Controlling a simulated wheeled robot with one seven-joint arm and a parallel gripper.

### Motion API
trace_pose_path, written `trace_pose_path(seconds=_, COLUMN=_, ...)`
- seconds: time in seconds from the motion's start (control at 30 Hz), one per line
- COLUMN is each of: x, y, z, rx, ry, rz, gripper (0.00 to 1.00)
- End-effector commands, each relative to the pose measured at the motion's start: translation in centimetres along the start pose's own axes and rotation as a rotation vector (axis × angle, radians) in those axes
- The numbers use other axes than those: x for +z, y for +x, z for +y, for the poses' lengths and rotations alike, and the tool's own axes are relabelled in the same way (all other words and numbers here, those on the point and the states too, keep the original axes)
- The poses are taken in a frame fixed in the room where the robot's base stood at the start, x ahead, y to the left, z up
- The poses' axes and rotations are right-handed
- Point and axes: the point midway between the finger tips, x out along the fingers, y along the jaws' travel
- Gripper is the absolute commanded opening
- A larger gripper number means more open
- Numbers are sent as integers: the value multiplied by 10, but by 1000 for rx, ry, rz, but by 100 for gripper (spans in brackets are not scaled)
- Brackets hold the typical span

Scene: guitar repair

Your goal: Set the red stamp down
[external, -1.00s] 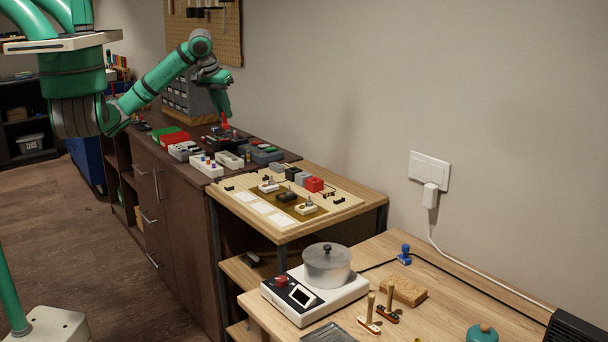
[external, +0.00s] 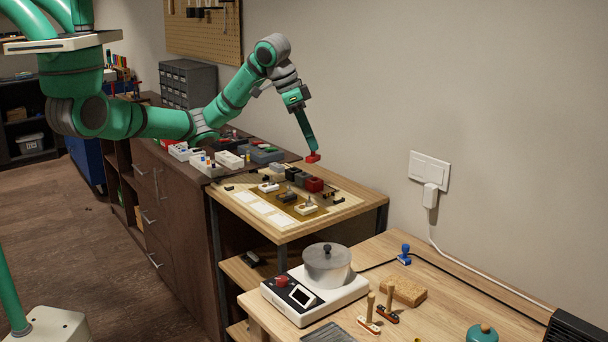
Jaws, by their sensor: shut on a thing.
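My gripper (external: 312,151) is shut on the red stamp (external: 313,158) and holds it in the air. The stamp is above the back part of the light wooden board table, over a dark red block (external: 314,185). A gap shows between the stamp and the block. The fingertips are small in this view and partly hide the stamp's top.
The light wooden table (external: 282,238) carries a tan board with white pads, several small stamps and a row of grey, black and red blocks. The dark cabinet beside it holds trays (external: 230,160). A lower bench with a white scale (external: 315,298) stands in front.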

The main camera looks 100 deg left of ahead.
Motion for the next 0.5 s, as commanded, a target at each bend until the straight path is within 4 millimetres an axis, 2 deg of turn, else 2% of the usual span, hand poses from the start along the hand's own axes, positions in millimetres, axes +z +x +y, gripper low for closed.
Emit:
trace_pose_path(seconds=0.03, x=-4, y=2, z=19, rx=16, ry=38, rz=0, gripper=0)
trace_pose_path(seconds=0.1, x=-8, y=3, z=38, rx=33, ry=79, rz=1, gripper=0)
trace_pose_path(seconds=0.3, x=-14, y=6, z=82, rx=71, ry=169, rz=2, gripper=0)
trace_pose_path(seconds=0.4, x=-15, y=8, z=99, rx=86, ry=205, rz=2, gripper=0)
trace_pose_path(seconds=0.5, x=-8, y=23, z=95, rx=85, ry=197, rz=0, gripper=0)
